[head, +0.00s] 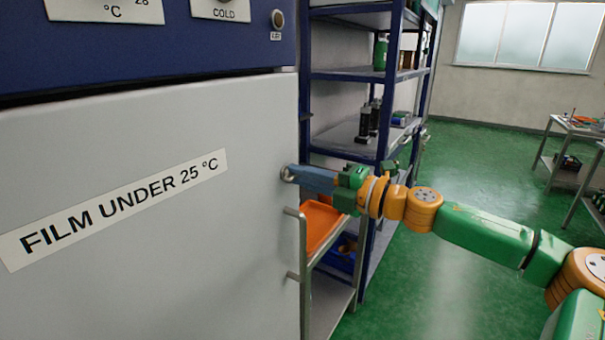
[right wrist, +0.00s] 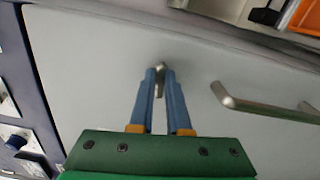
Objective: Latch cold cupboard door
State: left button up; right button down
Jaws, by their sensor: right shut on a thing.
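The pale grey cold cupboard door (head: 150,240) fills the left of the head view and carries a "FILM UNDER 25 °C" label. It looks closed or nearly so under the blue panel. A small metal latch (head: 287,173) sits near its right edge, above the bar handle (head: 291,245). My right gripper (head: 296,175) reaches in from the right with its blue fingers at the latch. In the right wrist view the fingertips (right wrist: 160,80) are shut on the latch (right wrist: 160,88), and the bar handle (right wrist: 265,105) is to the right, apart from them. My left gripper is not in view.
The blue panel (head: 160,45) with gauges and a button is above the door. A blue shelf rack (head: 345,75) stands right behind the cupboard, with an orange tray (head: 320,222) on a trolley near it. Green floor (head: 470,150) is open at right; tables stand farther off.

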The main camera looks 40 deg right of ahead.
jog(key=shift+m, duration=0.9)
jog(key=c, duration=0.9)
grip_release()
jog(key=b+v, duration=0.7)
jog(key=b, duration=0.1)
jog(key=shift+d, duration=0.1)
